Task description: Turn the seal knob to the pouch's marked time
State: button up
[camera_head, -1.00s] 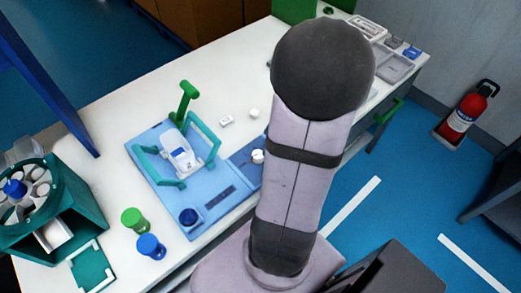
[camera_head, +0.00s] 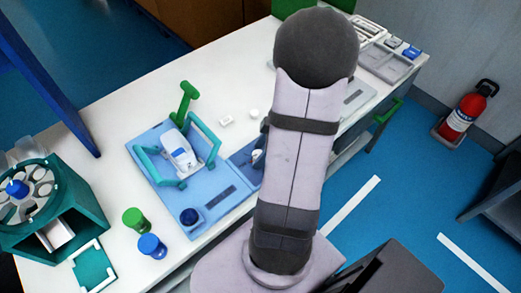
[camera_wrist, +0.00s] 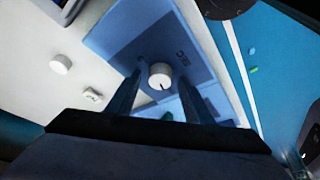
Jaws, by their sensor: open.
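The seal knob (camera_wrist: 160,75) is a white round dial with a dark pointer line, on a blue panel (camera_wrist: 115,30) marked "SEC". In the wrist view my gripper (camera_wrist: 160,84) is open, with one dark finger on each side of the knob; I cannot tell whether they touch it. In the head view the knob (camera_head: 256,155) is partly hidden by my gripper and arm. A white and blue item (camera_head: 180,152), perhaps the pouch, lies in the teal-framed blue fixture (camera_head: 221,192). No marked time is readable.
A small white box (camera_head: 227,120) and a white round piece (camera_head: 254,113) lie behind the panel. A green (camera_head: 133,220) and a blue spool-like piece (camera_head: 151,246) stand at the front left, near a teal carousel (camera_head: 75,205). Grey trays (camera_head: 390,66) are at the far right.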

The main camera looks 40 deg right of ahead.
jog(key=c, duration=1)
jog(key=shift+c, duration=0.2)
